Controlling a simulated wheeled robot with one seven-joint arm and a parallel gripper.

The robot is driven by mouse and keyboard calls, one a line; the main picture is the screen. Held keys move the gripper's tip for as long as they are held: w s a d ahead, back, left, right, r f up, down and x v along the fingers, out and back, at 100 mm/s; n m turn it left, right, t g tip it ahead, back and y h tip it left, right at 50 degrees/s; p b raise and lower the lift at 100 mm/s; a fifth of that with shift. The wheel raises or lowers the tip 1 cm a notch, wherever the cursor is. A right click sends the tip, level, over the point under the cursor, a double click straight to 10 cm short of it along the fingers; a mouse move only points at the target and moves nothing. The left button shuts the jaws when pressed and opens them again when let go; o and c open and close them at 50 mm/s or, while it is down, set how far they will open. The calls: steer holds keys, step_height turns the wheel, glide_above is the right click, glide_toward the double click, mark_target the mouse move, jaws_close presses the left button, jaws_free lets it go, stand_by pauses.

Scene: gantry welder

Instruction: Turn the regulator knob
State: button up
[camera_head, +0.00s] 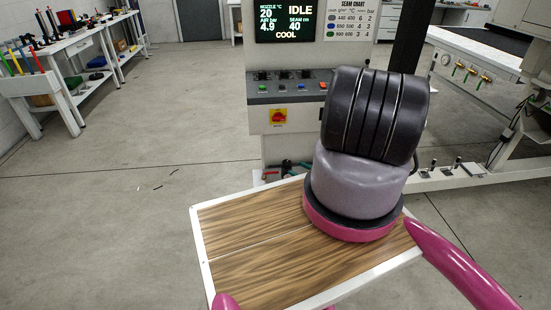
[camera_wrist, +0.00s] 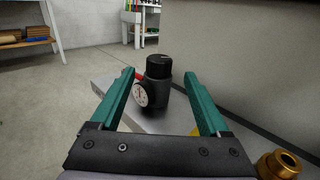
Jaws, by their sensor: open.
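The regulator knob (camera_wrist: 158,66) is a black, upright cylinder atop a dark regulator body. A round white-faced gauge (camera_wrist: 140,95) sits at its lower left. My gripper (camera_wrist: 158,75) is open, with one teal finger on each side of the regulator in the wrist view. The knob shows between the fingertips, with a visible gap on both sides; I cannot tell how far beyond the tips it lies. The gripper is not visible in the head view, and I cannot make out the knob there.
The regulator stands on a grey ledge (camera_wrist: 105,85) beside a large grey panel (camera_wrist: 245,70). A brass fitting (camera_wrist: 281,165) is at lower right. The control panel (camera_head: 290,88) shows a screen (camera_head: 285,20) reading IDLE.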

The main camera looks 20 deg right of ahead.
steer(key=x, duration=1)
jaws_close()
